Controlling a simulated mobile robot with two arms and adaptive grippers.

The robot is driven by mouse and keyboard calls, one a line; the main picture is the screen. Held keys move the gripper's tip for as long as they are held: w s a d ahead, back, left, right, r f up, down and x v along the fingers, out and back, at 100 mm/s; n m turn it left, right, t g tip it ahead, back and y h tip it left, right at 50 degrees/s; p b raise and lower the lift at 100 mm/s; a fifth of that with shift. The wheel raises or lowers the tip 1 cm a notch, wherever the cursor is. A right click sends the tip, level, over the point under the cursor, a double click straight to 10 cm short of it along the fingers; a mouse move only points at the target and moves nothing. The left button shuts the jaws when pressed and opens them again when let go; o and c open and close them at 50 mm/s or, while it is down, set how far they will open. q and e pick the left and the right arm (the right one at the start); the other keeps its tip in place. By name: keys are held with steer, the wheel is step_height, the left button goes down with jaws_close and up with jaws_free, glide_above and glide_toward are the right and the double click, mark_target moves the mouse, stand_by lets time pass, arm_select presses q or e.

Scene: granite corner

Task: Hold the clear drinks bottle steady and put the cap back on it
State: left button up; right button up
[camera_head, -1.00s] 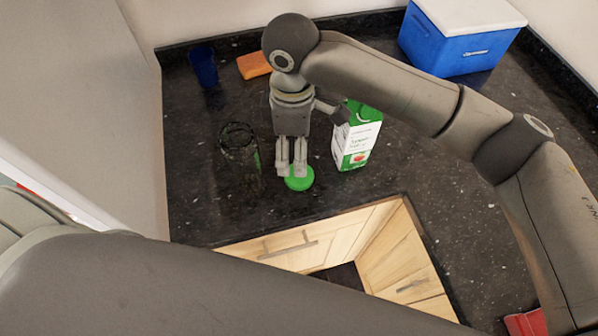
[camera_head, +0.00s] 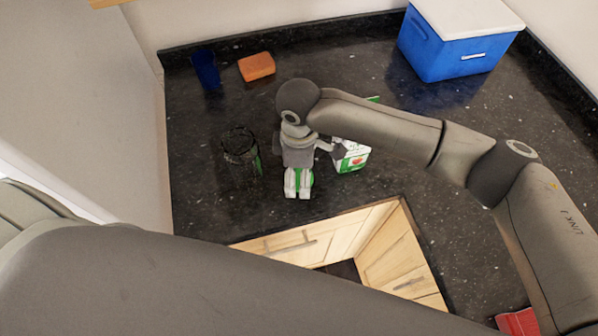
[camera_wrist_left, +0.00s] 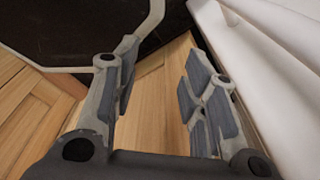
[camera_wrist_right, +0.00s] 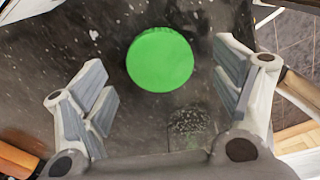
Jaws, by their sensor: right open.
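The clear bottle (camera_head: 240,152) stands on the dark counter, left of my right gripper; it looks dark and see-through, and its outline is hard to read. The round green cap (camera_wrist_right: 160,59) lies on the counter. In the head view only bits of its green show between the fingers of my right gripper (camera_head: 298,192). In the right wrist view the right gripper (camera_wrist_right: 160,100) is open, its fingers apart on either side of the cap and not touching it. My left gripper (camera_wrist_left: 158,100) is open and empty, with wooden cabinet fronts behind it, away from bottle and cap.
A green and white carton (camera_head: 352,157) stands just right of my right gripper, partly hidden by the arm. A blue cup (camera_head: 206,70), an orange sponge (camera_head: 257,66) and a blue cooler box (camera_head: 455,50) stand farther back. The counter's front edge lies above wooden cabinets (camera_head: 300,243).

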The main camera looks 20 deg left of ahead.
steer(key=shift+f, duration=0.7)
steer(key=shift+c, duration=0.2)
steer(key=c, duration=0.8)
steer(key=shift+o, duration=0.2)
steer(key=shift+r, duration=0.1)
steer(key=shift+a+r, duration=0.1)
steer(key=shift+r, duration=0.5)
steer(key=s+d+r+b, duration=0.3)
steer(key=s+r+b, duration=0.1)
steer(key=s+r, duration=0.7)
steer(key=s, duration=0.2)
steer(key=shift+s+r, duration=0.35)
